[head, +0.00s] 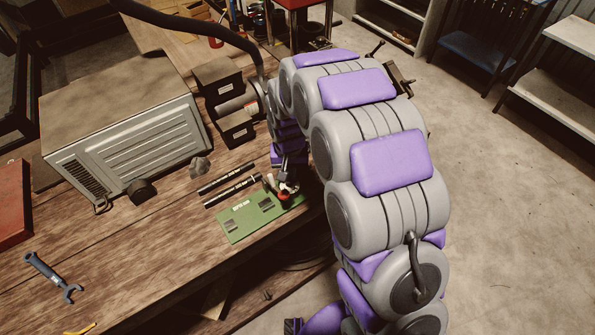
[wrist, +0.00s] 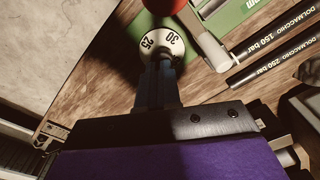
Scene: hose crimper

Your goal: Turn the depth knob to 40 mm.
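The depth knob (wrist: 160,44) shows in the wrist view as a white dial with the numbers 25 and 30 on its visible face. Its lower part is hidden behind my gripper. My gripper (wrist: 159,62) reaches up to the dial's face, with its dark blue fingers close together over the middle of it. I cannot tell whether they clamp the knob. In the head view my gripper (head: 289,183) is low over the right end of the green mat, and the knob is mostly hidden there. A red round part (wrist: 195,4) sits just beyond the dial.
The green mat (head: 236,227) lies near the bench edge. Two black hoses (head: 232,190) marked 150 bar and 250 bar lie beside it. The front left bench is mostly clear.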

